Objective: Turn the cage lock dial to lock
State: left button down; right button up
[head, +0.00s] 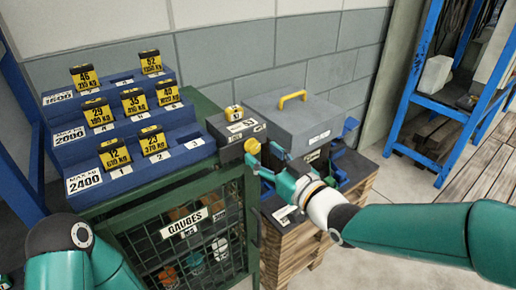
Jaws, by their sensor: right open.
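The cage (122,254) is a green frame with a mesh front and a "GAUGES" label. A round yellow knob (252,146), which looks like the lock dial, sits at the cage's upper right front corner. Its setting is too small to read. My right gripper (259,160) is open at the knob's right side, with its blue-grey fingers pointing left toward it. I cannot tell whether a finger touches the knob. My left arm (65,240) shows at the lower left, and its gripper is out of view.
A blue stepped rack (125,140) with several yellow weight tags stands on the cage. A small dark block (236,127) sits behind the knob. A grey case (295,122) with a yellow handle stands behind my right gripper, above a wooden pallet stack (290,252). Blue shelving (415,85) is at right.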

aim_at(241, 152)
jog(key=shift+x, duration=1.35)
grip_shut()
